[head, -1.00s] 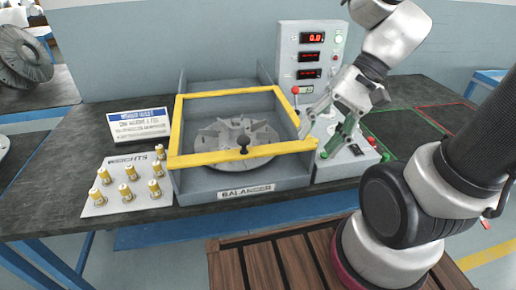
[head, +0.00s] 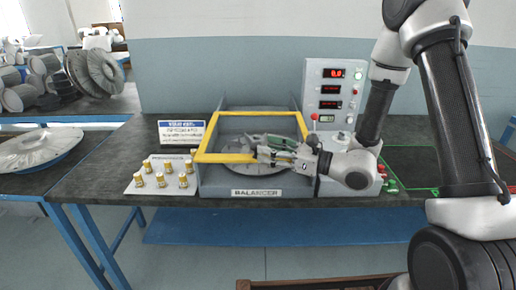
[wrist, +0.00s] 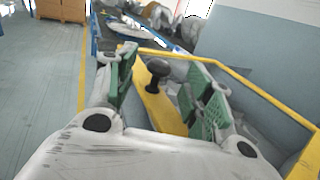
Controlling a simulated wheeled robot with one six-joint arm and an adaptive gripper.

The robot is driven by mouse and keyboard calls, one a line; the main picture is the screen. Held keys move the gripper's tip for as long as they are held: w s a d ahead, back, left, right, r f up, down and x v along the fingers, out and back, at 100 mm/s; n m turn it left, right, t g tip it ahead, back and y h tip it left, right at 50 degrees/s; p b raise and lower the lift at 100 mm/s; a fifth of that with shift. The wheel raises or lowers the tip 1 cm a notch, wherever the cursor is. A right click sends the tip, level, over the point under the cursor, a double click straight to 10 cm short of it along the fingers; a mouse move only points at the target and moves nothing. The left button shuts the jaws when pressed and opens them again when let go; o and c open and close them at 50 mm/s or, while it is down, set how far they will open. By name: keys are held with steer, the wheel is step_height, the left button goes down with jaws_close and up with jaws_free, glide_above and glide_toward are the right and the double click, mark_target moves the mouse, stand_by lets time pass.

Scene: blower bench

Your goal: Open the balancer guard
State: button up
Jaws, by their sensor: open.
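The balancer (head: 257,191) is a grey box on the bench with a yellow-framed guard (head: 205,135) lying flat across its top, closed. In the wrist view the guard's front bar (wrist: 165,112) carries an upright black knob (wrist: 157,72). My gripper (head: 257,146) is low over the front bar, reaching in from the right. Its two green-padded fingers are open, one on each side of the knob with gaps between. The arm hides the knob in the head view. The rotor disc inside the balancer is partly hidden.
A control panel (head: 331,75) with red displays stands behind right, with a red-knobbed lever (head: 314,118) beside the guard. A plate of brass weights (head: 160,185) and a sign (head: 181,132) are at the left. The wall is behind the bench.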

mark_target(256, 144)
steer(key=shift+x, duration=2.3)
jaws_close()
